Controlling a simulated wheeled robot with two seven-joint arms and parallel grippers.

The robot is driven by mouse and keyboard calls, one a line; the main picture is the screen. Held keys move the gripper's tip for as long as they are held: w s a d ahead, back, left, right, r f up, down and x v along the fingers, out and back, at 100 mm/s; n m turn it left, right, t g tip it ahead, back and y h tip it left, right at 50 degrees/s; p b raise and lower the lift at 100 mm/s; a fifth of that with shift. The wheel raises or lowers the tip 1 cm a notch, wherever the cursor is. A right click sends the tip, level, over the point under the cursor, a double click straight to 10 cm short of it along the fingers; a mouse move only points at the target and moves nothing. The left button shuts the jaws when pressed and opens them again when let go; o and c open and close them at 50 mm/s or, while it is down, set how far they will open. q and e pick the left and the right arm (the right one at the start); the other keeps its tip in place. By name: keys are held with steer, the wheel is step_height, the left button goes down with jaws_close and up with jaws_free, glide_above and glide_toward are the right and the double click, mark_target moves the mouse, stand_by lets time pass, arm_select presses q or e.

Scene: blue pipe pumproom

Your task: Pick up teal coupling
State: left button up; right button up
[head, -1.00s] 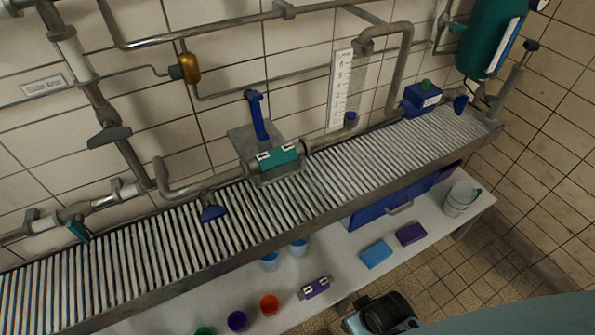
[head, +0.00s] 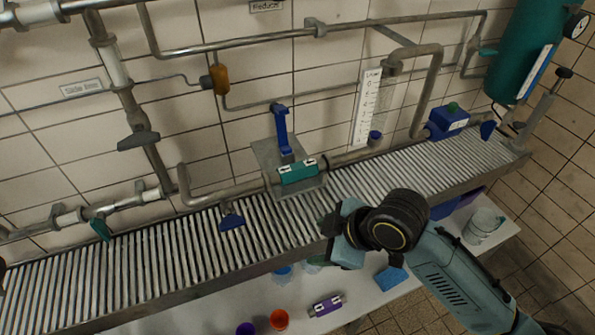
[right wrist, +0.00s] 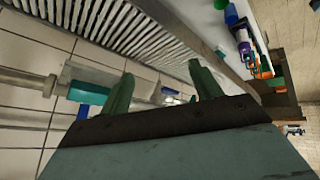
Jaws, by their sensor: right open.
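The teal coupling (head: 298,171) is a short teal block with white end marks. It sits in line with the grey pipe, in front of a grey plate with a blue lever (head: 281,130). My right gripper (head: 334,232) is over the front edge of the roller conveyor, below and right of the coupling, apart from it. In the right wrist view its two green fingers (right wrist: 162,76) are spread with nothing between them. A teal part (right wrist: 88,90), seemingly the coupling, is left of the fingers there. My left gripper is not seen.
The roller conveyor (head: 190,252) runs below the pipes. On the lower shelf are a purple coupling (head: 326,305), an orange cup (head: 279,319) and a grey bucket (head: 484,226).

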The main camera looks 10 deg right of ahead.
steer(key=w+d+r+n, duration=0.1)
steer(key=w+r+n, duration=0.4)
steer(key=w, duration=0.3)
steer(key=n, duration=0.3)
glide_toward(303, 168)
steer(key=shift+y, duration=0.4)
steer(key=x, duration=0.7)
steer(key=b+x, duration=0.1)
steer(key=x, duration=0.2)
steer(key=shift+w+d+f, duration=0.15)
steer(key=shift+f, duration=0.3)
steer(key=shift+r, duration=0.1)
steer(key=c, duration=1.3)
